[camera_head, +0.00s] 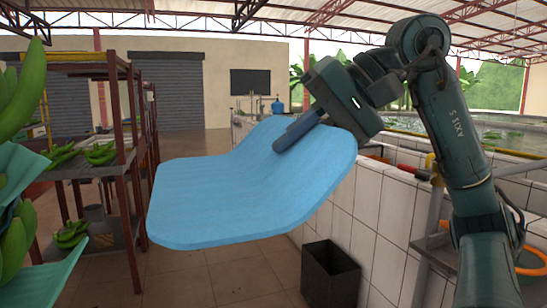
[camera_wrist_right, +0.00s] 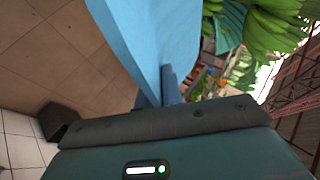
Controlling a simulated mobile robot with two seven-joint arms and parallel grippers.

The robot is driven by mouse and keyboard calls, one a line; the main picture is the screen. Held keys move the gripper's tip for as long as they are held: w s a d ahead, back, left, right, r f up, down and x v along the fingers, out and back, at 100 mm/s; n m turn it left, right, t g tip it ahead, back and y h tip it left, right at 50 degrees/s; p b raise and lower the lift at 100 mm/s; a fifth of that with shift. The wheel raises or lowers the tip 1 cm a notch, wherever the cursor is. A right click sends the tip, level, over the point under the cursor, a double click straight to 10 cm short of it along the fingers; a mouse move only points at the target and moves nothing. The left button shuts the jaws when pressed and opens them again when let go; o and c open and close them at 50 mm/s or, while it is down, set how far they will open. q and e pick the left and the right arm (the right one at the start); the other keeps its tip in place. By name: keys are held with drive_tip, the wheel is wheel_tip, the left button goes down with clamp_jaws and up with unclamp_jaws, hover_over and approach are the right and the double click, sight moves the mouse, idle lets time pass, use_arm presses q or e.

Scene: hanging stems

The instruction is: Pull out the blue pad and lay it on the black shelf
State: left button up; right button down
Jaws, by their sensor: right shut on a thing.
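The blue pad (camera_head: 225,200) is a wide, thin, bent sheet, held in the air in the middle of the head view. My right gripper (camera_head: 297,132) is shut on the pad near its right part, with a finger lying across its upper face. In the right wrist view the pad (camera_wrist_right: 165,35) fills the upper middle, beside a blue-grey finger (camera_wrist_right: 170,85). The dark shelf (camera_head: 112,168) of a rust-red rack stands at the left, apart from the pad; I cannot tell whether it is the black shelf. My left gripper is not in view.
More bananas lie on the rack. A black bin (camera_head: 330,272) stands on the floor by the white tiled wall (camera_head: 375,215). The tiled floor (camera_head: 215,270) below the pad is clear.

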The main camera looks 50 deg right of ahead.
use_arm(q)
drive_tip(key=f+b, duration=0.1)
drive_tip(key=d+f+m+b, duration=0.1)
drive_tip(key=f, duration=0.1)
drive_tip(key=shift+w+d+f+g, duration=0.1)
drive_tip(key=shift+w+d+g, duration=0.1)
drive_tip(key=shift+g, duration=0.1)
use_arm(e)
drive_tip(key=s+d, duration=0.2)
drive_tip(key=d, duration=0.1)
drive_tip(key=s+d, duration=0.1)
drive_tip(key=d, duration=0.1)
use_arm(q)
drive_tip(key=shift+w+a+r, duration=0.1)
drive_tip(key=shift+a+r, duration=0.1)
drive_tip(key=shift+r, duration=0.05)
use_arm(e)
drive_tip(key=shift+w, duration=0.1)
